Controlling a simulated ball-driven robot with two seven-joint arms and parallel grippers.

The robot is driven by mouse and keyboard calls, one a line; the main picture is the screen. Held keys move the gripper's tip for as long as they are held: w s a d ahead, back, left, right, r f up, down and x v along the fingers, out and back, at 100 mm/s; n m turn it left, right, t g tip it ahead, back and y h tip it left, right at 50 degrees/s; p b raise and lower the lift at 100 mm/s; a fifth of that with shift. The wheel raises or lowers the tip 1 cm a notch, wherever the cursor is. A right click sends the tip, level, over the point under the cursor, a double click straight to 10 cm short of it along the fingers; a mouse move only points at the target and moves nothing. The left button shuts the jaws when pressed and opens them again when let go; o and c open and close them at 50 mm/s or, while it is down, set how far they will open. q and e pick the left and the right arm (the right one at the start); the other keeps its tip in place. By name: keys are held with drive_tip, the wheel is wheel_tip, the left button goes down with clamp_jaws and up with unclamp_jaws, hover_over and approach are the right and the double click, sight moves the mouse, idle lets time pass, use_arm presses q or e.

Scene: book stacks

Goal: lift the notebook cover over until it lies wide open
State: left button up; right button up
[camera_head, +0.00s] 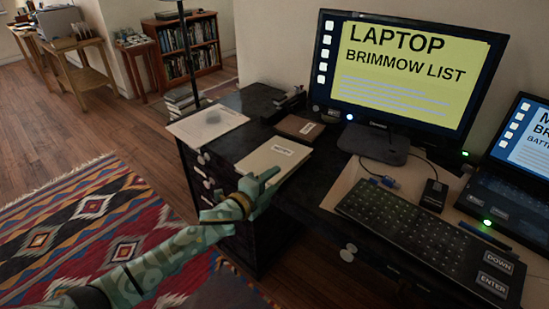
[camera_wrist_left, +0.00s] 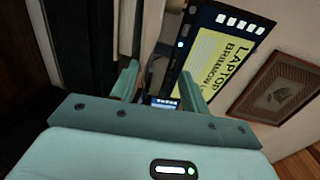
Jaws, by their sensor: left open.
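A pale beige notebook (camera_head: 270,160) with a small label lies shut on the dark desk in the head view, near the desk's left front edge. My left gripper (camera_head: 262,183) is at the notebook's near edge, its fingers apart; I cannot tell whether they touch it. In the left wrist view the open left gripper (camera_wrist_left: 160,88) shows nothing clearly held between its fingers. My fingers hide part of the notebook's near edge. My right gripper is in neither view.
A brown labelled book (camera_head: 299,127) lies behind the notebook, and a pale sheet (camera_head: 207,124) lies to its left. A monitor (camera_head: 405,70), keyboard (camera_head: 425,225) and laptop (camera_head: 515,150) stand to the right. Dark drawers (camera_head: 203,180) are below the desk's left end.

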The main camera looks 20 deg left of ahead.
use_arm(q)
drive_tip(key=shift+r+p, duration=0.3)
drive_tip(key=shift+r, duration=0.4)
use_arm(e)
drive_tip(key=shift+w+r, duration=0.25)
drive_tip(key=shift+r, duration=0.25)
use_arm(q)
drive_tip(key=shift+a+r+p, duration=0.15)
drive_tip(key=shift+r+p, duration=0.35)
drive_tip(key=shift+r, duration=0.05)
drive_tip(key=shift+a+r+p, duration=0.15)
drive_tip(key=shift+r+p, duration=0.35)
drive_tip(key=shift+r, duration=0.05)
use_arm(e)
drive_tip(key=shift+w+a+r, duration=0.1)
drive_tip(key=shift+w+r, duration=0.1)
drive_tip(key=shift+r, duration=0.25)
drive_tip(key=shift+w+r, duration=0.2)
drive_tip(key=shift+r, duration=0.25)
use_arm(q)
drive_tip(key=shift+w, duration=0.1)
